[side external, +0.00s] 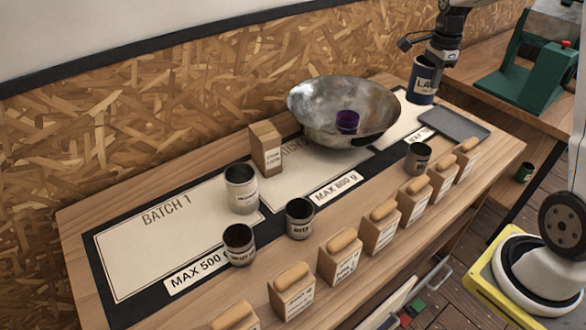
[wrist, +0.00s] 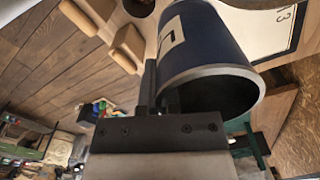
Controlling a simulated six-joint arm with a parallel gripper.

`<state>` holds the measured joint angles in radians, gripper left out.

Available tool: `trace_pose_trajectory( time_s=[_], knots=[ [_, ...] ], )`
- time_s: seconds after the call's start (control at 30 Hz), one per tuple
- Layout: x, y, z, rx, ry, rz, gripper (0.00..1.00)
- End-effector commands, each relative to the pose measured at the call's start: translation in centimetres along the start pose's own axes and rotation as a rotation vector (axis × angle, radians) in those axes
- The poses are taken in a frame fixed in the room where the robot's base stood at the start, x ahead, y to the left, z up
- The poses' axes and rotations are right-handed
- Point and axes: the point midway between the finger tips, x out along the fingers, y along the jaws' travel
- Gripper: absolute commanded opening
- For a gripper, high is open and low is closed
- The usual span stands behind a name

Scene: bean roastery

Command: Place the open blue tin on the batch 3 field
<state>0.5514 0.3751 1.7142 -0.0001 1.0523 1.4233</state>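The open blue tin (side external: 423,84) with a white label hangs upright in the air at the upper right of the side view. In the wrist view the blue tin (wrist: 205,40) shows its open mouth and dark inside towards the camera. My gripper (side external: 440,58) is at the tin's top edge, and in the wrist view my gripper (wrist: 158,100) appears shut on the tin's wall at the rim. The pale batch 3 field (side external: 402,118) lies right of the metal bowl, below the tin, partly hidden by the bowl. Its printed 3 shows in the wrist view.
A dark flat tray (side external: 452,124) lies right of the field. A small tin (side external: 418,159) stands in front. A brown bag (side external: 265,148) stands left of the bowl.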

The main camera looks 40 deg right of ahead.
Motion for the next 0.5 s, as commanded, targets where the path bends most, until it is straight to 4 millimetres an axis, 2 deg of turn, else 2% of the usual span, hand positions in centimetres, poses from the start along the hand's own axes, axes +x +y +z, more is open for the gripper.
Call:
trace_pose_trajectory(
  time_s=[0.03, 0.1, 0.27, 0.5],
  knots=[
    [0.1, -0.1, -1.4, 0.032, 0.000, 0.000, 0.00],
    [0.1, -0.3, -3.0, 0.066, 0.000, -0.001, 0.00],
    [0.1, -0.3, -5.9, 0.130, 0.000, 0.000, 0.00],
    [3.9, -0.3, -6.0, 0.131, -0.001, 0.004, 0.00]
  ],
)
